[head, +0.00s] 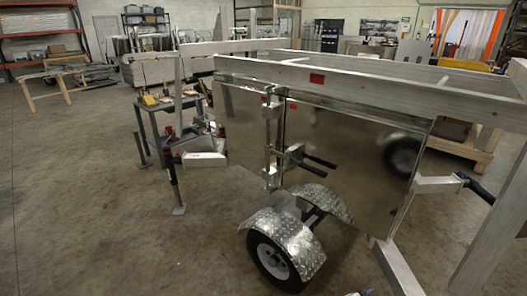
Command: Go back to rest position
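Neither of my grippers can be made out in the head view. A small pale piece (357,293) shows at the bottom edge, too cut off to tell what it is. An aluminium trailer (350,135) with shiny side panels fills the middle and right. Two black prongs (312,164) stick out from a vertical bar (271,140) on its side panel. A black handle-like part (474,187) sits at the right end of a pale bracket.
The trailer's wheel (273,262) sits under a tread-plate fender (296,228) close in front. Pale beams (400,88) run along its top. A small workbench (165,103) with tools stands behind left. The concrete floor (80,200) at left is clear.

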